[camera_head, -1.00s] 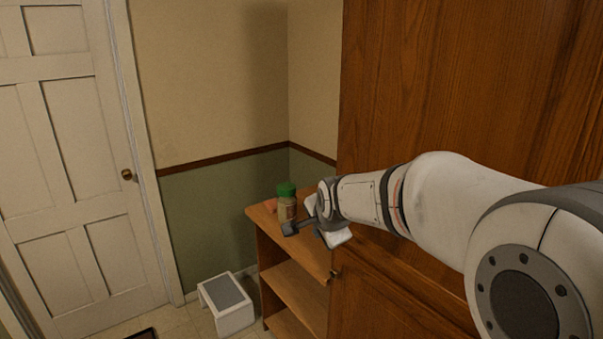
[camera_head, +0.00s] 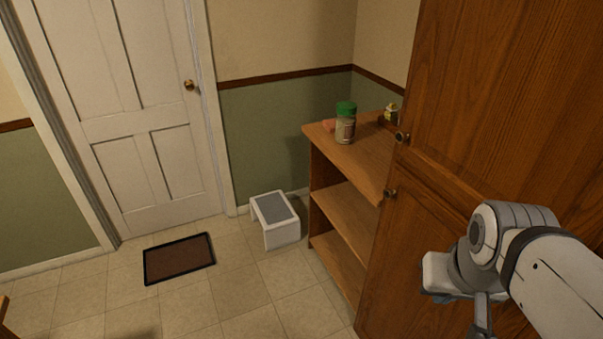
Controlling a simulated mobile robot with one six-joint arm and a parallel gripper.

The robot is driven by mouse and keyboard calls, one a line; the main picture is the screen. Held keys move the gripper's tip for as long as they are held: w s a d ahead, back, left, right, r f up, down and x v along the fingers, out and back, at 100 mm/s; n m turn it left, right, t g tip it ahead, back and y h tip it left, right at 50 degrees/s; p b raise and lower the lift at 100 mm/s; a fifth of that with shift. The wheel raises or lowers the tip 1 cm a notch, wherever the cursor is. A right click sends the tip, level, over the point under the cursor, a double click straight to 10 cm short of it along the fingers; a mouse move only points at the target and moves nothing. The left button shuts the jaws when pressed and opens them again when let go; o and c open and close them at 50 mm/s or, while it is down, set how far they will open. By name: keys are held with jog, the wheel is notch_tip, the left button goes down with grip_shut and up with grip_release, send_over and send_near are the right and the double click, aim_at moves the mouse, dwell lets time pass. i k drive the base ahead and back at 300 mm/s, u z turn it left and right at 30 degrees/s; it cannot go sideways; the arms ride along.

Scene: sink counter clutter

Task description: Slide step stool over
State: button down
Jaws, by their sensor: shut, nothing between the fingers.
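The step stool (camera_head: 281,233) is white with a grey top (camera_head: 274,208). It stands upright on the tiled floor by the back wall, just left of the open wooden shelf. My gripper (camera_head: 462,304) is at the lower right, in front of the wooden cabinet, well to the right of the stool and apart from it. It is shut and empty; its fingertips are partly cut off by the picture's bottom edge.
A tall wooden cabinet (camera_head: 455,125) fills the right. A brown mat (camera_head: 179,258) lies before the white door (camera_head: 127,108).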

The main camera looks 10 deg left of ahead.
aim_at(281, 225)
jog(key=z, duration=0.05)
jog(key=k, duration=1.1)
jog(key=u, duration=1.1)
jog(key=i, duration=1.35)
jog(key=u, duration=0.6)
jog(key=i, duration=1.65)
jog(key=z, duration=0.75)
jog(key=i, duration=1.15)
jog(key=z, duration=0.8)
jog(key=k, duration=0.85)
jog(key=z, duration=0.05)
